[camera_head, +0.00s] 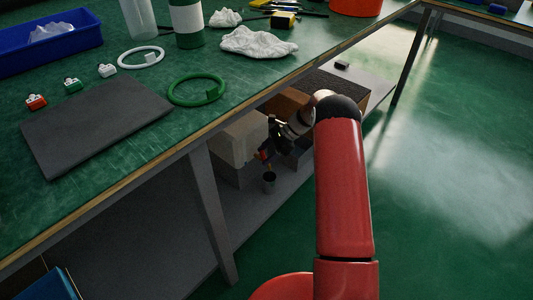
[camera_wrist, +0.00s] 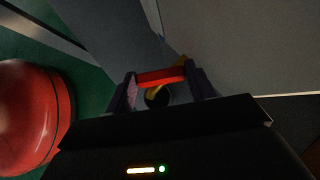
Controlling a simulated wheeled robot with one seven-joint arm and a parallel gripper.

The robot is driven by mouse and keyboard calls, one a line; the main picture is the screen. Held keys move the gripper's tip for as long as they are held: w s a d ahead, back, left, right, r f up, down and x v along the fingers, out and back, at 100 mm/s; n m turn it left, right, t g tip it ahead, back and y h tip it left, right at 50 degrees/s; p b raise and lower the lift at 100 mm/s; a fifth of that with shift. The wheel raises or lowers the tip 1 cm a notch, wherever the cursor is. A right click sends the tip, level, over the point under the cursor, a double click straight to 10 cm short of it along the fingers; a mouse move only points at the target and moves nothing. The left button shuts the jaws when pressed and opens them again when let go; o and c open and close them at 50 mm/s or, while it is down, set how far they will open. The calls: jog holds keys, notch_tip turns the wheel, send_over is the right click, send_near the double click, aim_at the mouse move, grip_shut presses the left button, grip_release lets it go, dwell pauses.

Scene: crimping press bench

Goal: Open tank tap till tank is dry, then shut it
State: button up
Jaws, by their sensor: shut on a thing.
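The tank (camera_head: 238,138) looks like a pale box on the low shelf under the bench. Its tap has a red handle (camera_wrist: 160,75), with a brass-coloured part (camera_wrist: 154,90) just below it in the wrist view. My gripper (camera_head: 267,153) reaches under the bench at the tap. In the wrist view its two dark fingers stand at either end of the red handle, shut on it. A small grey cup (camera_head: 269,178) stands under the tap; its dark round mouth also shows in the wrist view (camera_wrist: 157,98). Flow and water level cannot be made out.
The green bench top (camera_head: 110,160) overhangs the shelf, and its front edge is close to my arm. A bench leg (camera_head: 211,215) stands left of the tap. Brown boxes (camera_head: 288,103) sit behind my gripper. The green floor (camera_head: 450,170) to the right is clear.

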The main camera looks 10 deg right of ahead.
jog(key=o, duration=1)
jog(key=shift+r, duration=0.1)
